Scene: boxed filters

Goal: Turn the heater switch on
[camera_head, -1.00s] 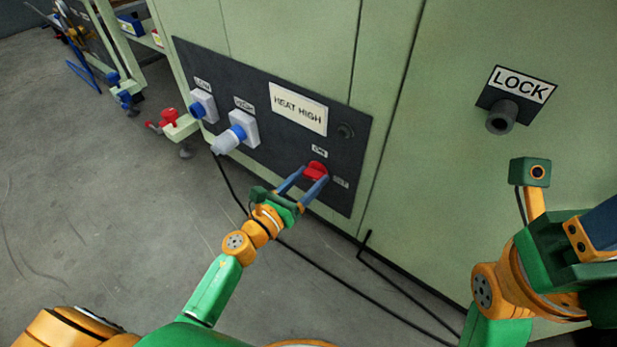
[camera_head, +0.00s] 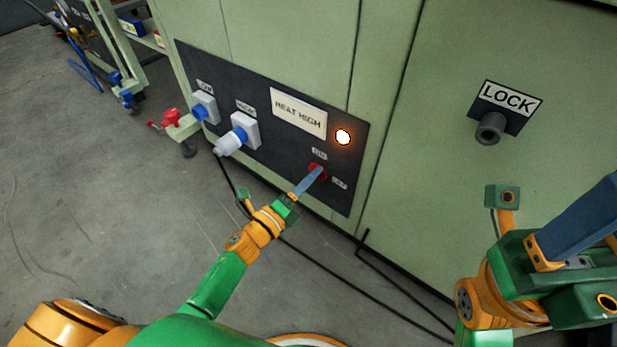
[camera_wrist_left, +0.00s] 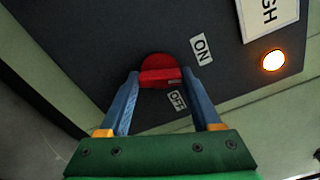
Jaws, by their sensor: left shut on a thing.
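The red rotary heater switch (camera_head: 317,172) sits on the dark control panel (camera_head: 270,160), under an ON label and beside an OFF label. My left gripper (camera_head: 316,174) has its blue fingers on the switch. In the left wrist view the red switch (camera_wrist_left: 159,72) lies between the fingertips of the left gripper (camera_wrist_left: 160,80), with the ON label (camera_wrist_left: 201,49) and the OFF label (camera_wrist_left: 177,101) beside it. A round lamp (camera_head: 343,137) above the switch glows white-orange. My right gripper (camera_head: 585,225) is at the right, partly cut off, with its fingertips out of frame.
A LOCK knob (camera_head: 490,128) is on the cabinet at the right. Black cables run along the floor.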

